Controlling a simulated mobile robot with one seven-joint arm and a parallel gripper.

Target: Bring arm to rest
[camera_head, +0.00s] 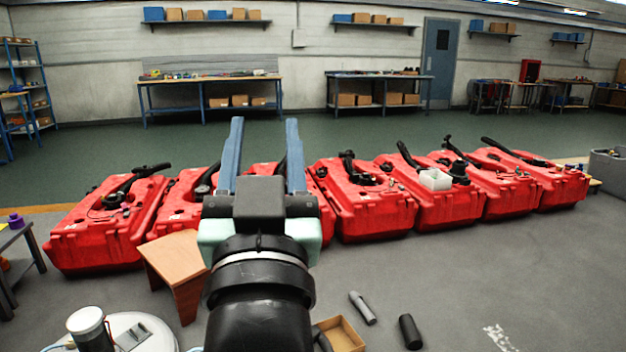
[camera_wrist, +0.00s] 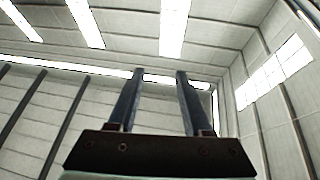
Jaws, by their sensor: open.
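My gripper (camera_head: 262,158) stands in the middle of the head view, with its two long blue-grey fingers pointing up and spread apart. Nothing is between them. The gripper also shows in the wrist view (camera_wrist: 155,76), open and empty, with the ceiling lights and wall behind it. In the head view the gripper and arm hide part of the red tanks behind them. The gripper does not visibly hold anything.
A row of several red tanks (camera_head: 368,205) with black hoses crosses the floor. A white container (camera_head: 435,180) sits on one tank. A wooden stool (camera_head: 174,262) stands left of my arm. A cardboard box (camera_head: 343,336) and dark cylinders (camera_head: 410,332) lie right. Floor further right is clear.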

